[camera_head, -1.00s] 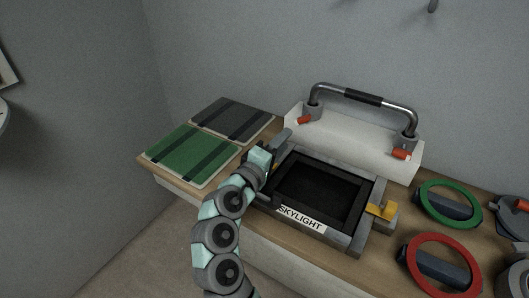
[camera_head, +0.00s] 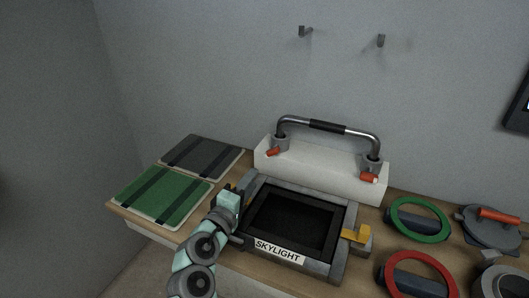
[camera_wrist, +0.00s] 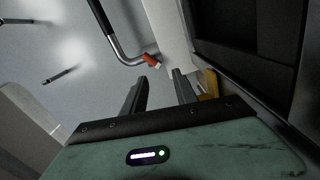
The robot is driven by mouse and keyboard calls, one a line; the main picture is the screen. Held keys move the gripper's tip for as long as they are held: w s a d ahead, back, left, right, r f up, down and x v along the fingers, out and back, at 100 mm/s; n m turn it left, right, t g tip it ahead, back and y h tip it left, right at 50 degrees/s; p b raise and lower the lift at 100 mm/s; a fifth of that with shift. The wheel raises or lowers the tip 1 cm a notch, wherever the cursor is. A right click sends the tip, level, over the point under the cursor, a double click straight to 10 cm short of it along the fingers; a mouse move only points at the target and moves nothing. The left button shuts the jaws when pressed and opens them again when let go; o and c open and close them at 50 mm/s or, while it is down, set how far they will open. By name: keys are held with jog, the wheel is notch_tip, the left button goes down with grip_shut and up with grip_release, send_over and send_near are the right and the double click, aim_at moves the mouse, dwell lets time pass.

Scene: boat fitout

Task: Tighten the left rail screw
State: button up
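The grab rail (camera_head: 328,126) is a bent metal tube with a black grip, standing on a white block (camera_head: 318,168) behind the skylight. The left rail screw (camera_head: 273,151) has an orange-red handle at the rail's left foot. The right screw (camera_head: 369,177) has a similar handle. My gripper (camera_wrist: 160,73) is open and empty, its fingers apart and not touching the screw. In the head view my gripper (camera_head: 234,192) is at the skylight's left side, partly hidden by my wrist.
The black-framed skylight (camera_head: 292,220) lies in front of the rail, with a yellow latch (camera_head: 356,233) on its right. Green (camera_head: 160,196) and grey (camera_head: 200,155) panels lie left. Green (camera_head: 420,219) and red (camera_head: 418,275) rings lie right. Two wall hooks (camera_head: 305,31) are empty.

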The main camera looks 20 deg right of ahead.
aim_at(272, 154)
jog(key=n+p, duration=0.1)
jog(key=p, duration=0.1)
jog(key=r+n+p, duration=0.1)
jog(key=n+p, duration=0.1)
jog(key=p, duration=0.1)
jog(key=shift+a+r, duration=0.2)
jog(key=n+p, duration=0.1)
jog(key=p, duration=0.1)
jog(key=shift+r+n+p, duration=0.1)
jog(key=shift+n+p, duration=0.2)
jog(key=shift+n, duration=0.1)
jog(key=n+p, duration=0.2)
jog(key=p, duration=0.1)
jog(key=d+n+p, duration=0.1)
jog(key=shift+s+r+p, duration=0.25)
jog(key=shift+s+p, duration=0.1)
jog(key=shift+d+f+n+p, duration=0.1)
jog(key=shift+d+n+p, duration=0.1)
jog(key=shift+n+p, duration=0.25)
jog(key=x, duration=0.9)
jog(key=shift+w+d, duration=0.2)
jog(key=shift+w+d+b, duration=0.25)
jog(key=shift+w+b, duration=0.05)
jog(key=shift+w, duration=0.1)
jog(key=shift+c, duration=0.4)
grip_shut()
